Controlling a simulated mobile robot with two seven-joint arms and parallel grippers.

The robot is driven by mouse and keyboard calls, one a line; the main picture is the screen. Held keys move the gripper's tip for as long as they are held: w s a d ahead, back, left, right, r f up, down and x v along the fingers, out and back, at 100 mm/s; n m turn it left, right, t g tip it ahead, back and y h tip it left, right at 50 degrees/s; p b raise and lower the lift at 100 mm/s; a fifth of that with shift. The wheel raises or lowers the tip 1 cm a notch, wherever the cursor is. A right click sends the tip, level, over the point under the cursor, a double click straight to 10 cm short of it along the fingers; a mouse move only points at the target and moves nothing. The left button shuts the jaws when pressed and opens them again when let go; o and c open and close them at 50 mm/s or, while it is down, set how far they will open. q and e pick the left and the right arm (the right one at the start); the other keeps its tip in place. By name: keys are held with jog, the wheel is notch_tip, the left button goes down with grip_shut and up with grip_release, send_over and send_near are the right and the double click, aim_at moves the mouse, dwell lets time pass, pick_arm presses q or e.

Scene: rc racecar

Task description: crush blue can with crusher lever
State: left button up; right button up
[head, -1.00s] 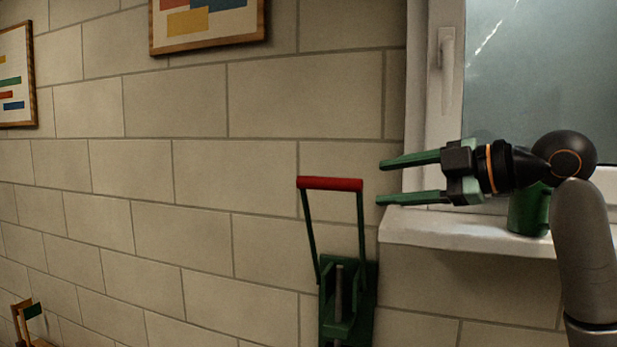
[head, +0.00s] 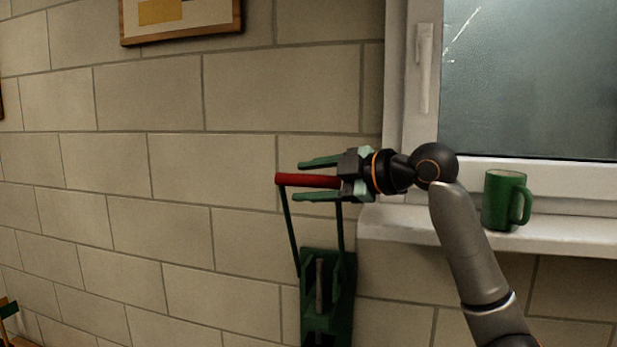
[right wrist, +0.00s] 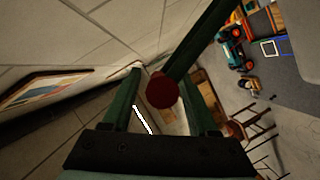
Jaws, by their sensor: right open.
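The crusher (head: 345,310) is a green wall-mounted frame with two thin lever arms rising to a red bar handle (head: 290,180). The lever stands raised. My right gripper (head: 298,180) is open, with one green finger above the red bar and one below it. In the right wrist view the round red end of the handle (right wrist: 162,91) shows between the two spread fingers (right wrist: 165,100). I cannot tell whether either finger touches the bar. The blue can is not visible in any view. My left gripper is not in view.
A green mug (head: 503,200) stands on the white window sill (head: 560,232) to the right of the crusher. A framed picture (head: 180,18) hangs on the block wall. In the right wrist view, toys (right wrist: 232,50) and a chair (right wrist: 240,130) show on the floor.

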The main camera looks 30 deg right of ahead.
jog(key=shift+w, duration=0.1)
jog(key=shift+c, duration=0.3)
grip_shut()
dwell(1.1)
